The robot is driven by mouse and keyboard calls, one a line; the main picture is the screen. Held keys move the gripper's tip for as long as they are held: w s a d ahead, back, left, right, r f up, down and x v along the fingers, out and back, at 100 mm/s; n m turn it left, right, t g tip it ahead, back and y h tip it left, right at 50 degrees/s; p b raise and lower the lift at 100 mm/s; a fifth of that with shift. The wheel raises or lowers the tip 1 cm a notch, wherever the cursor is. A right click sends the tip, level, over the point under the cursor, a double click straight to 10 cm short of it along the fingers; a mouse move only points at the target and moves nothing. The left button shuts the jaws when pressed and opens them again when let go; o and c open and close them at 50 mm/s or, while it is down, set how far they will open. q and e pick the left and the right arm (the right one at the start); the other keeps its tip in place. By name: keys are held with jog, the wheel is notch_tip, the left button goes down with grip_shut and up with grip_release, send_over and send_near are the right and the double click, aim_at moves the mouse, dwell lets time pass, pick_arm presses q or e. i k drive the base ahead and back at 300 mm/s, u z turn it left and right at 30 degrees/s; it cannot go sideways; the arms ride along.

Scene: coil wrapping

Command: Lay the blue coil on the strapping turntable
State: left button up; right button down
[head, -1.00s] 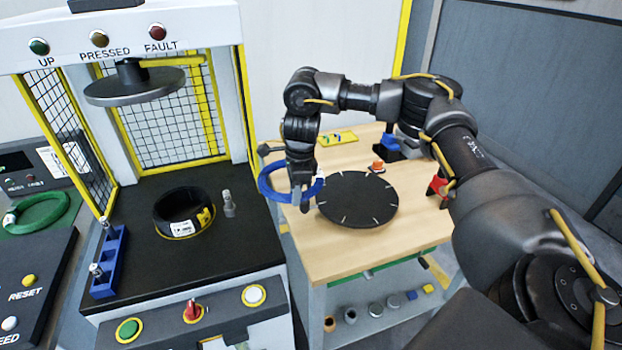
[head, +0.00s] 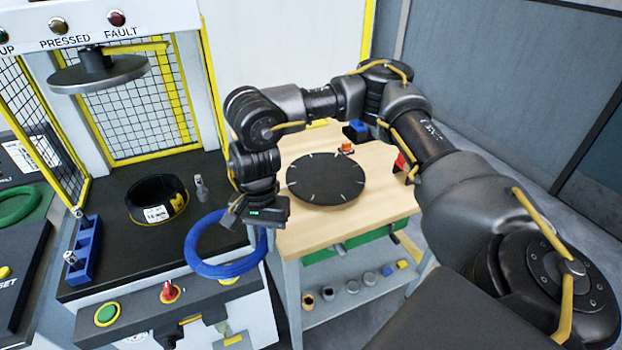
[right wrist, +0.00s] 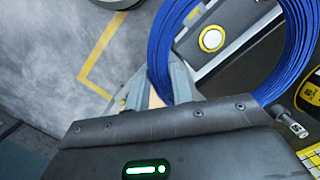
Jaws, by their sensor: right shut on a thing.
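The blue coil (head: 199,264) hangs in my right gripper (head: 250,228), which is shut on its right side. The coil is held over the front edge of the press machine, left of the wooden table. In the right wrist view the blue coil (right wrist: 285,75) rises from between the fingers (right wrist: 172,85). The strapping turntable (head: 326,180), a black disc with light marks near its rim, lies bare on the wooden table, to the right of the gripper. My left gripper is not in view.
The press machine holds a black coil (head: 157,200) in its bed, with a blue rack (head: 86,253) at left. A green coil (head: 17,205) lies further left. An orange-topped item (head: 346,148) stands behind the turntable. The table's front right (head: 385,205) is clear.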

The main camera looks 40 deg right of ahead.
aim_at(325, 174)
jog(key=k, duration=0.5)
jog(key=z, duration=0.45)
jog(key=i, duration=1.35)
jog(key=z, duration=0.4)
